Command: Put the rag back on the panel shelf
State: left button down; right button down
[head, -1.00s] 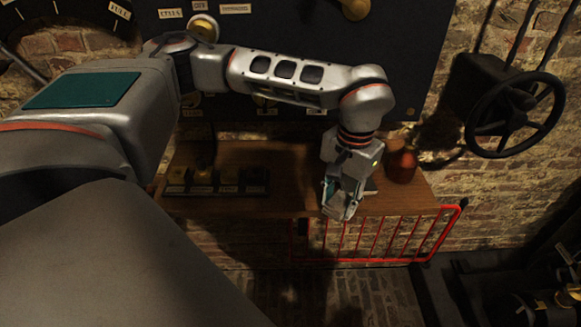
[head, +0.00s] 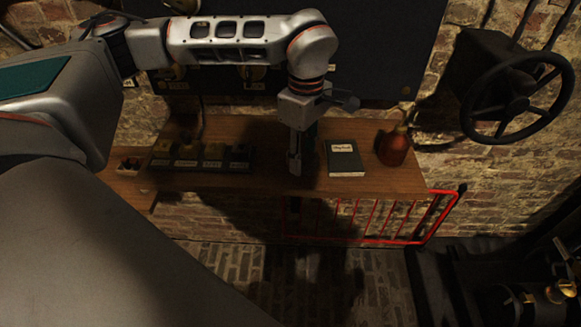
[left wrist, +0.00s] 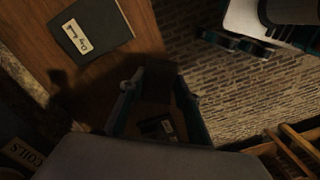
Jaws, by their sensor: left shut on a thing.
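The panel shelf (head: 395,182) is a brown wooden board below the dark panel. My left gripper (head: 295,168) points down over the middle of the shelf, near its front edge, left of the black book. In the left wrist view my left gripper (left wrist: 160,100) is shut on a small dark, blocky thing between its fingers. I take this for the rag (left wrist: 160,75), but it is too dark to be sure. No other rag shows. I cannot tell whether it touches the shelf. My right gripper is not in view.
A black labelled book (head: 344,158) lies right of the gripper, with a red-brown jar (head: 395,148) beyond it. A tray of labelled blocks (head: 200,165) stands at the left. A red rail (head: 435,218) is below the shelf front. A handwheel (head: 517,103) is at the right.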

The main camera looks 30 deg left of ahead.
pick_arm(q)
jog(key=n, duration=0.4)
jog(key=shift+w+a+r+n, duration=0.2)
jog(key=shift+a+r+n, duration=0.1)
jog(key=shift+r, duration=0.05)
jog(key=n, duration=0.4)
jog(key=shift+w+a+r, duration=0.2)
jog(key=shift+a+r, duration=0.1)
jog(key=shift+a, duration=0.05)
jog(key=n, duration=0.4)
jog(key=shift+w+a+r+n, duration=0.15)
jog(key=shift+a+r+n, duration=0.15)
jog(key=shift+n, duration=0.1)
jog(key=n, duration=0.4)
jog(key=shift+w+a+r+t, duration=0.15)
jog(key=shift+a+r+t, duration=0.1)
jog(key=shift+t, duration=0.05)
jog(key=f+n, duration=0.2)
jog(key=n, duration=0.3)
jog(key=a+f+n, duration=0.1)
jog(key=f+n, duration=0.2)
jog(key=n, duration=0.2)
jog(key=w+a+f+n, duration=0.1)
jog(key=f+n, duration=0.2)
jog(key=n, duration=0.3)
jog(key=shift+a+p, duration=0.15)
jog(key=shift+p, duration=0.2)
jog(key=shift+s+f, duration=0.1)
